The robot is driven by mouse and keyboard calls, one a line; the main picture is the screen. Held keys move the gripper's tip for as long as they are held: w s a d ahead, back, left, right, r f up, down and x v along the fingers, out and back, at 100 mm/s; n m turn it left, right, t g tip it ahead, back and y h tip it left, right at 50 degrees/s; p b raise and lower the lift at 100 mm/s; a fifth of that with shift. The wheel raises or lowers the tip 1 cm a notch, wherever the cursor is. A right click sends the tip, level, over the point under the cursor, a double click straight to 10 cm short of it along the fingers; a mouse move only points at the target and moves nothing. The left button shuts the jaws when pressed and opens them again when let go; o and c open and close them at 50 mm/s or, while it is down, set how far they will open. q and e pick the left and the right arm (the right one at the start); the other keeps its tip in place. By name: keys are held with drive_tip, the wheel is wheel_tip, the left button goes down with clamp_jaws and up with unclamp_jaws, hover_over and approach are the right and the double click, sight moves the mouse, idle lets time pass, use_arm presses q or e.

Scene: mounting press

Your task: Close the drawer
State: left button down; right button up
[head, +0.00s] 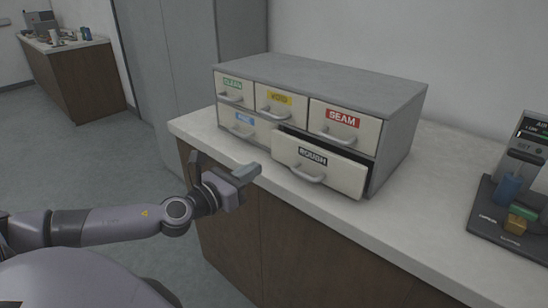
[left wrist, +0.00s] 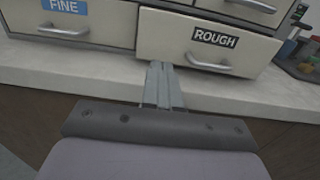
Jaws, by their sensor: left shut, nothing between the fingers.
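The ROUGH drawer (head: 318,168) is the lower right drawer of a grey cabinet (head: 335,75) on the counter, and it stands pulled out. It has a black label and a grey bar handle (head: 308,176). The drawer also shows in the left wrist view (left wrist: 205,40), with its handle to the right of my fingers. My left gripper (head: 247,173) is shut and empty, in front of the cabinet near the counter's front edge, left of the ROUGH handle. In the left wrist view its fingers (left wrist: 162,82) point toward the drawer's left part; I cannot tell whether they touch. My right gripper is not in view.
The other drawers, such as SEAM (head: 341,118) and FINE (head: 241,121), are shut. A dark device (head: 510,195) with small colored parts stands at the right of the counter (head: 400,215). The counter between cabinet and device is clear.

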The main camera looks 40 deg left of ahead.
sight(283, 152)
use_arm(q)
drive_tip(key=shift+w+d+p, duration=0.2)
drive_tip(key=shift+w+p, duration=0.15)
drive_tip(key=shift+w, duration=1.65)
drive_tip(key=shift+w+d+p, duration=0.15)
drive_tip(key=shift+w+p, duration=0.15)
drive_tip(key=shift+w, duration=1.7)
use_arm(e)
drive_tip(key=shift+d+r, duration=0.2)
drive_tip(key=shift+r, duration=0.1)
